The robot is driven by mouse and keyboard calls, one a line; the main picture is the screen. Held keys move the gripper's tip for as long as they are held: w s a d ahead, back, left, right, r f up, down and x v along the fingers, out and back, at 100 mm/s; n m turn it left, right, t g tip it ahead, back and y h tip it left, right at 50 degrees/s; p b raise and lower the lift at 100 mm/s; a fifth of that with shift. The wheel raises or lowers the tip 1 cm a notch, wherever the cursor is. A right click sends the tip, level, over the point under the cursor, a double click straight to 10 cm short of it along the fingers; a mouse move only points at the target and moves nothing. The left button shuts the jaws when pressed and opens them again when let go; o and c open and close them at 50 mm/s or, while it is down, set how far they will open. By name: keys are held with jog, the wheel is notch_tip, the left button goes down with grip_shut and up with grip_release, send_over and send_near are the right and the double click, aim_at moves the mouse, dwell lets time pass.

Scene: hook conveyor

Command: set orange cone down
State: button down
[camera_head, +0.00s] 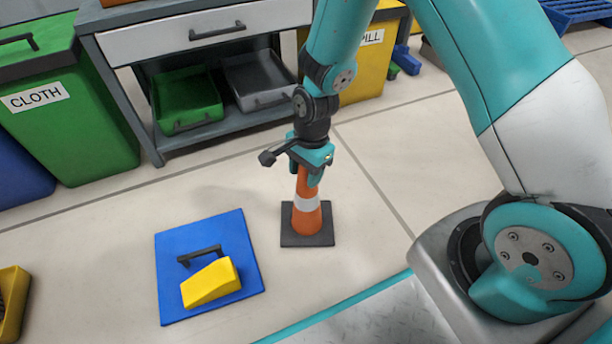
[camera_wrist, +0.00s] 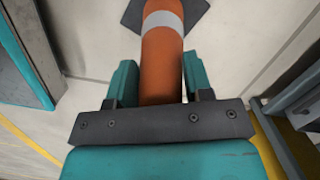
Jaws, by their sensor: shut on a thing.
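An orange cone (camera_head: 307,217) with a white band and a dark square base stands upright at the centre of the head view. Its base appears to be on or very near the pale floor; I cannot tell whether it touches. My gripper (camera_head: 312,168) is shut on the cone's upper part from above and hides its tip. In the wrist view the cone (camera_wrist: 163,62) runs between the two teal fingers of my gripper (camera_wrist: 154,82), with its dark base at the top of the picture.
A blue mat (camera_head: 171,282) with a yellow wedge (camera_head: 211,284) lies left of the cone. Behind stand a grey workbench (camera_head: 150,143) with green and grey trays, a green bin labelled CLOTH (camera_head: 95,140) and a yellow bin (camera_head: 368,75). Bare floor surrounds the cone.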

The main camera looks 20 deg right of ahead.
jog(key=shift+r, duration=0.1)
jog(key=shift+f, duration=0.2)
jog(key=c, duration=0.5)
grip_release()
jog(key=shift+r, duration=0.15)
